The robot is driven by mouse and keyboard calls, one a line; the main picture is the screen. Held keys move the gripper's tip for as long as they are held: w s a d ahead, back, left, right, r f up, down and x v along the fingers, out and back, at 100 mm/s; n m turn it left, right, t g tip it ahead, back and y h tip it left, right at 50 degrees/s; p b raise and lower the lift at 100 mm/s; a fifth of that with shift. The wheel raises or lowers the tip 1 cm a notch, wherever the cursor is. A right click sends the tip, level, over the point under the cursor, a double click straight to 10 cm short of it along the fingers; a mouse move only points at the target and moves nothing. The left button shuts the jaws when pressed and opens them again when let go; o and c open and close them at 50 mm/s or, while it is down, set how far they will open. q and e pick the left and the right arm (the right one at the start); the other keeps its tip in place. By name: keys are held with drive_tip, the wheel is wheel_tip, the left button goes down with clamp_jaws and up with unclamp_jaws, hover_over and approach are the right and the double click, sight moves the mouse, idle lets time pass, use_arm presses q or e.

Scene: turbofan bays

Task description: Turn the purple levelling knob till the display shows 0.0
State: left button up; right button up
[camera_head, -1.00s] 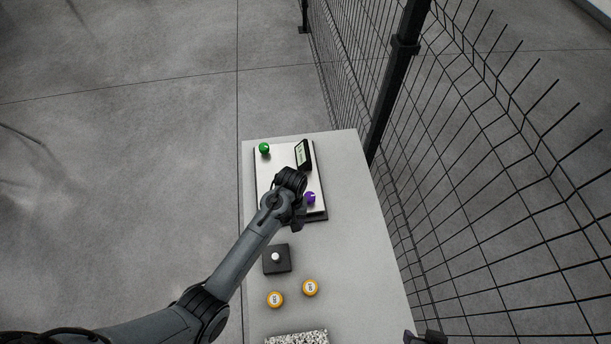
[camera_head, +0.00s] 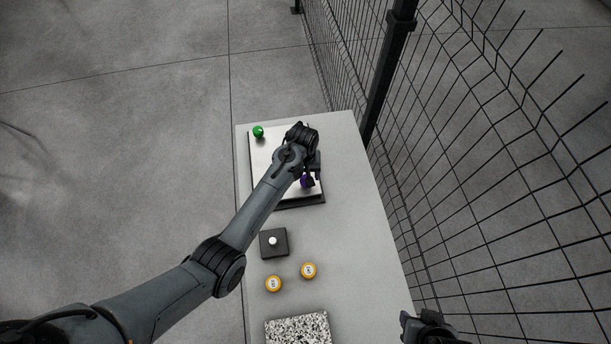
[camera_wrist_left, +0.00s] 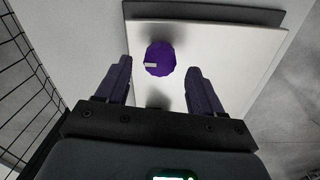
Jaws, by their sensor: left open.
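The purple levelling knob (camera_head: 307,182) stands on the near right part of a pale plate (camera_head: 289,189) with a dark base. My left gripper (camera_head: 312,176) is at the knob. In the left wrist view the knob (camera_wrist_left: 160,59) has a small white mark and sits ahead of my left gripper (camera_wrist_left: 162,75), centred between its two open fingers, with gaps on both sides. The display is hidden behind my left arm in the head view. My right gripper (camera_head: 425,326) is partly in view at the bottom right; its jaws are unclear.
A green knob (camera_head: 258,132) is at the plate's far left corner. A wire fence (camera_head: 470,160) runs along the right.

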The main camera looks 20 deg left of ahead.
use_arm(q)
drive_tip(key=shift+f, duration=1.25)
drive_tip(key=c, duration=1.1)
drive_tip(key=shift+o, duration=0.2)
drive_tip(key=shift+r, duration=0.1)
